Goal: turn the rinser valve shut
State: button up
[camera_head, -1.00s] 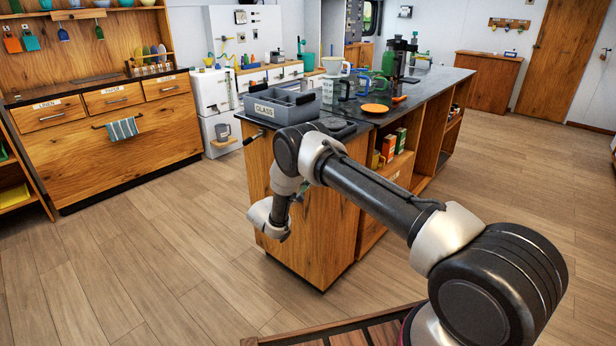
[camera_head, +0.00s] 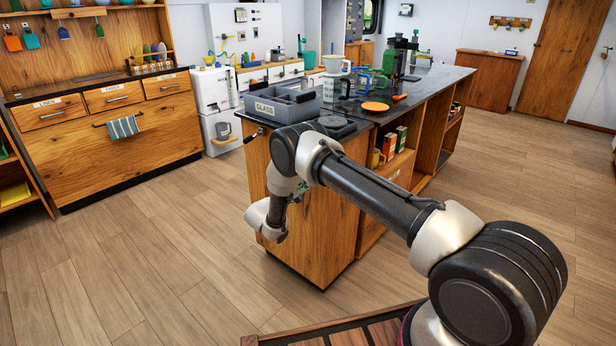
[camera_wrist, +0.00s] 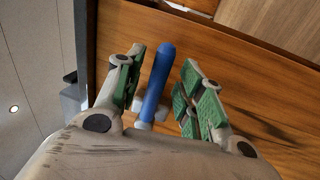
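In the wrist view, the valve's blue lever (camera_wrist: 158,80) stands in front of a wooden panel, with a pale blue-white fitting (camera_wrist: 150,112) at its lower end. My gripper (camera_wrist: 164,60) is open, with its green-padded fingers on either side of the lever. A gap shows between the lever and the right finger; the left finger is closer, and I cannot tell whether it touches. In the head view my arm hides the lever and most of my gripper beside the counter's wooden end. A dark round plate (camera_head: 336,125), possibly the rinser, lies on the countertop above.
A grey bin labelled GLASS (camera_head: 282,106) stands on the dark counter's near end. A dark handle (camera_head: 254,136) sticks out below the bin. The floor to the left is clear.

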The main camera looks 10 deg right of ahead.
jog(key=v, duration=1)
jog(key=shift+s+a, duration=0.2)
jog(key=shift+s, duration=0.05)
jog(key=shift+f, duration=0.15)
